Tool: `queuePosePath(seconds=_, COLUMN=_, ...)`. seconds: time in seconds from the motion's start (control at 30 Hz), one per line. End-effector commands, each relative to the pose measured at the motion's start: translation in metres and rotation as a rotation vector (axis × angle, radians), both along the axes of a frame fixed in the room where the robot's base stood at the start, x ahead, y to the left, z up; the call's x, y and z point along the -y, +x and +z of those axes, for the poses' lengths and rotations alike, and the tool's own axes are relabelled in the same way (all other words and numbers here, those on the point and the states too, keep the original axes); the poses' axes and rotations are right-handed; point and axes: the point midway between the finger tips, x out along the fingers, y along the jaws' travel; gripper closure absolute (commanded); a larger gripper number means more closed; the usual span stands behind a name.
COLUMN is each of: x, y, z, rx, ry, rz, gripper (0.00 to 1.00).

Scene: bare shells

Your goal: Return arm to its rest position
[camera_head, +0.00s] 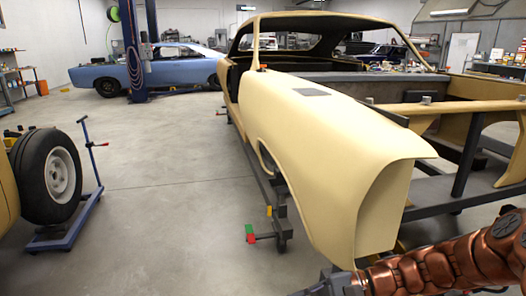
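My copper-coloured arm (440,266) reaches in from the bottom right corner and lies low across the picture, pointing left. My gripper (318,288) is a grey part at its end, at the bottom edge and partly cut off by it. Its fingers cannot be made out clearly, so I cannot tell whether it is open or shut. No held object shows. The arm's end appears just below the front tip of the cream car shell (330,130) in the picture; I cannot tell how far apart they are.
The cream shell on its dark frame fills the right. A wheel (50,178) on a blue wheeled stand (70,232) is at the left. A blue car (150,68) stands behind a lift post (133,45). The grey floor (170,190) between is clear.

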Motion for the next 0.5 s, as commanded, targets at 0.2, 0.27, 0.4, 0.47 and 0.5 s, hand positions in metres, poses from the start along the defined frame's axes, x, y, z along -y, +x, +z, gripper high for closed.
queuePosePath(seconds=0.2, x=-0.018, y=-0.056, z=0.038, rx=0.088, ry=-0.188, rz=0.206, gripper=1.00)
queuePosePath(seconds=0.27, x=-0.019, y=-0.071, z=0.045, rx=0.112, ry=-0.242, rz=0.258, gripper=1.00)
queuePosePath(seconds=0.4, x=-0.016, y=-0.103, z=0.060, rx=0.162, ry=-0.367, rz=0.372, gripper=1.00)
queuePosePath(seconds=0.47, x=-0.013, y=-0.116, z=0.066, rx=0.182, ry=-0.421, rz=0.417, gripper=1.00)
queuePosePath(seconds=0.5, x=-0.010, y=-0.124, z=0.071, rx=0.198, ry=-0.459, rz=0.445, gripper=1.00)
